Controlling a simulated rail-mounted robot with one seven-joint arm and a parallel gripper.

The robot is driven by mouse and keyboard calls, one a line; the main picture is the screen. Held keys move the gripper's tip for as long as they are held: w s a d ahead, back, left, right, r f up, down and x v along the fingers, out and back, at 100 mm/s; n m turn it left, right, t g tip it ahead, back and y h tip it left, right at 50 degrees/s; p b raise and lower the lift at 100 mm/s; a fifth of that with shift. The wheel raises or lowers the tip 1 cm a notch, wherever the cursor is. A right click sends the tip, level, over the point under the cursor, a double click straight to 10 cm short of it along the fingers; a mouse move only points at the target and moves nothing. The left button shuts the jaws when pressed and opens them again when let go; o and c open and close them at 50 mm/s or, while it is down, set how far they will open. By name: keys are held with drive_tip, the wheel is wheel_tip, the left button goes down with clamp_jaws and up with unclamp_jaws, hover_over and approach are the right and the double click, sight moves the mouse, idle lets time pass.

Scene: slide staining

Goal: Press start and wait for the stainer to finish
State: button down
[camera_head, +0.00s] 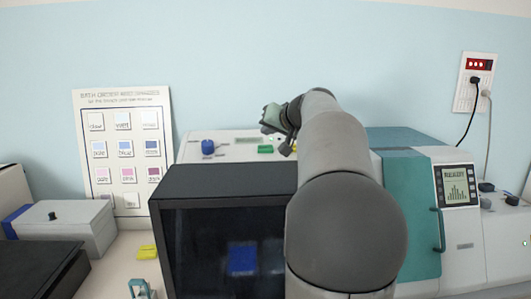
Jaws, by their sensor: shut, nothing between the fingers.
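A pale machine (228,151) stands against the wall behind a black box. Its top carries a blue knob (208,147) and a green button-like patch (265,149). I cannot tell from labels which machine is the stainer. My gripper (287,149) is shut and empty, small in view just right of the green patch. I cannot tell whether it touches anything. My arm hides the area between the two machines.
The black box (225,185) with a dark glossy front fills the middle foreground. A colour chart (125,145) leans on the wall at left, behind a grey box (75,222). A yellow item (147,252) lies on the bench. A wall outlet (477,78) has cables hanging at right.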

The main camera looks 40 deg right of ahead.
sight(265, 149)
drive_tip(key=shift+w+d+f+b, duration=0.15)
drive_tip(key=shift+w+f+b, duration=0.1)
drive_tip(key=shift+f+b, duration=0.35)
drive_tip(key=shift+w+d+f+b, duration=0.2)
drive_tip(key=shift+f+b, duration=0.15)
drive_tip(key=shift+f, duration=0.45)
drive_tip(key=shift+f, duration=0.1)
idle(0.8)
drive_tip(key=shift+w+f+b, duration=0.15)
drive_tip(key=shift+f+b, duration=0.2)
drive_tip(key=shift+b, duration=0.15)
